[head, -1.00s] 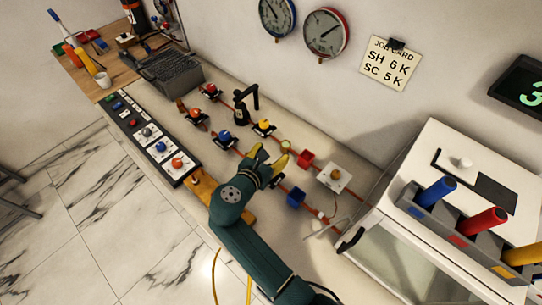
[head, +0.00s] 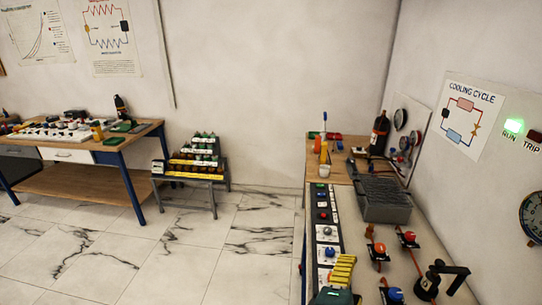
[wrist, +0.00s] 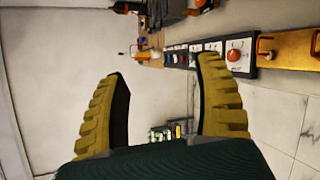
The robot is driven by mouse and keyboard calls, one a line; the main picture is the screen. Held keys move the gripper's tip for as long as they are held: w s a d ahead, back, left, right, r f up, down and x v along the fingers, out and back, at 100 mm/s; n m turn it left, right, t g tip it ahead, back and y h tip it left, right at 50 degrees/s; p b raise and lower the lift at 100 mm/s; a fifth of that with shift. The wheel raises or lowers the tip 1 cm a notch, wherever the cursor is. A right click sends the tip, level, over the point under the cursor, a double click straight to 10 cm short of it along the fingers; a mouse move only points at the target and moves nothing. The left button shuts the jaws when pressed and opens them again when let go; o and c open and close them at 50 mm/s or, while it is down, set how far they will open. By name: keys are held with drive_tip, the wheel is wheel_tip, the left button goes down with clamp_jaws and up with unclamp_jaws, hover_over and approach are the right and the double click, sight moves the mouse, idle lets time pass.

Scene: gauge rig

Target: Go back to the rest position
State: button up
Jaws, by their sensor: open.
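My gripper (head: 342,270) shows at the bottom of the head view, its yellow ribbed fingers over or in front of the near end of the long control strip (head: 323,213). I cannot tell the gap between them there. In the wrist view my gripper (wrist: 165,85) has its two fingers wide apart with nothing between them. Past the fingers lie the white wall and, at upper right, the control strip with its orange-red knob (wrist: 234,54). Most of my arm is out of view.
The rig bench (head: 425,262) carries a dark ribbed block (head: 384,200), red-knobbed valves (head: 380,248) and a black lever fitting (head: 437,279). A low stand of bottles (head: 195,165) and a blue-legged workbench (head: 120,145) stand left. The marble floor (head: 170,250) between is clear.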

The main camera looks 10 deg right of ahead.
drive_tip(key=s+a+r+m+t+y, duration=0.4)
drive_tip(key=a+r+m+t+y, duration=0.25)
drive_tip(key=r, duration=0.55)
drive_tip(key=s+a+r+m+t+y, duration=0.3)
drive_tip(key=a+r+m+t, duration=0.35)
drive_tip(key=a+r, duration=0.4)
wheel_tip(320, 180, up, 26)
drive_tip(key=p, duration=2.5)
drive_tip(key=shift+d+r+m+g+p, duration=0.15)
drive_tip(key=shift+m+g+p, duration=0.15)
drive_tip(key=shift+s, duration=0.1)
idle(1.8)
